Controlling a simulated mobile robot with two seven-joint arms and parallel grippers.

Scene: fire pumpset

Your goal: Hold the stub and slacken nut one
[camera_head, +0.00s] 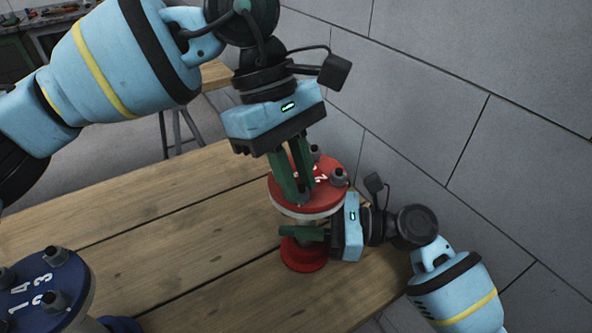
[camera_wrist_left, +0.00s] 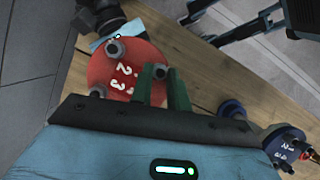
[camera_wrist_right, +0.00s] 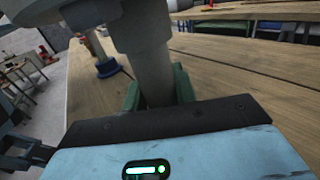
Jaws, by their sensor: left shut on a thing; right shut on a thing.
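The stub (camera_wrist_right: 150,55) is a grey upright pipe with a red numbered flange (camera_head: 292,204) on top and a red foot (camera_head: 303,256) on the bench. My left gripper (camera_head: 303,192) comes down from above onto the flange, shut on a nut (camera_wrist_left: 160,73) at its edge; the number beside that nut is not readable. Other nuts (camera_wrist_left: 114,47) (camera_wrist_left: 98,90) stand free on the flange, near the white digits 2 and 3. My right gripper (camera_wrist_right: 157,92) reaches in from the right below the flange, its green fingers shut around the pipe.
A blue numbered flange (camera_head: 40,290) with nuts stands at the bench's near left. The wooden bench (camera_head: 150,225) is clear between the two pieces. A grey block wall (camera_head: 440,80) runs close behind on the right.

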